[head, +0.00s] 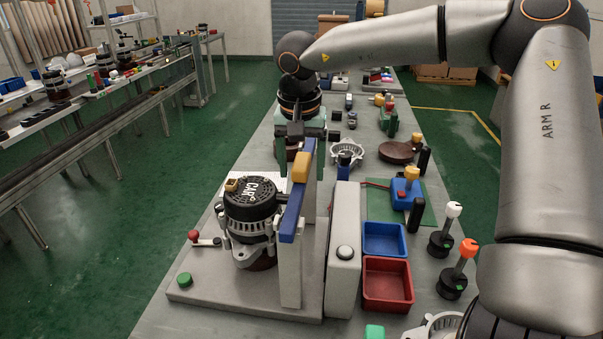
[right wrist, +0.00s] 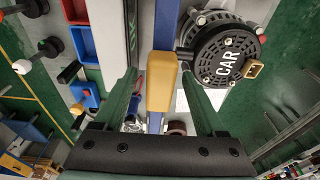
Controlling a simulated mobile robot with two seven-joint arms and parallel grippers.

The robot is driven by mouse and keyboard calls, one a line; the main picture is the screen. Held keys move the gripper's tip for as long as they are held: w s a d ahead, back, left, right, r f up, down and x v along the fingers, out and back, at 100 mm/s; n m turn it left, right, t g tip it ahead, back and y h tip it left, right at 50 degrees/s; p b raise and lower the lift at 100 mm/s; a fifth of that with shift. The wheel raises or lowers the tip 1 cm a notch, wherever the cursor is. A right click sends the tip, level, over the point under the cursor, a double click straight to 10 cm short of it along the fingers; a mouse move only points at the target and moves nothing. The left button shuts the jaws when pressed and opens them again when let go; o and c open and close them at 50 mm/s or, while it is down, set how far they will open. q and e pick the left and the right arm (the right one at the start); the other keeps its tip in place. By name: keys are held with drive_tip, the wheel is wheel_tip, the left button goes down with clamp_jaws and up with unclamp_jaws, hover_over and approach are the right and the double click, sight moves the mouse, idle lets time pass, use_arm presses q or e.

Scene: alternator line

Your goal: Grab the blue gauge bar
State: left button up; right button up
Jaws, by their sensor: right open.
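The blue gauge bar (head: 289,224) has a yellow grip block (head: 301,167). It lies along the top of a grey upright plate (head: 291,270), beside an alternator with a black cap marked CAR (head: 253,192). In the right wrist view, the yellow block (right wrist: 161,85) shows between the two green fingers of my right gripper (right wrist: 159,78), with blue bar (right wrist: 155,121) showing past its end. A gap shows on each side of the block. My right gripper is open and empty at the bar's far end. My left gripper is out of view.
A light grey box with a round button (head: 343,255) stands right of the plate. Blue (head: 384,254) and red (head: 366,290) bins and levers lie further right. The alternator is close on the left. Beyond the gripper are several parts, including a brown disc (head: 398,152).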

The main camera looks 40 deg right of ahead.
clamp_jaws()
idle(0.6)
drive_tip(key=shift+r, duration=0.1)
idle(0.7)
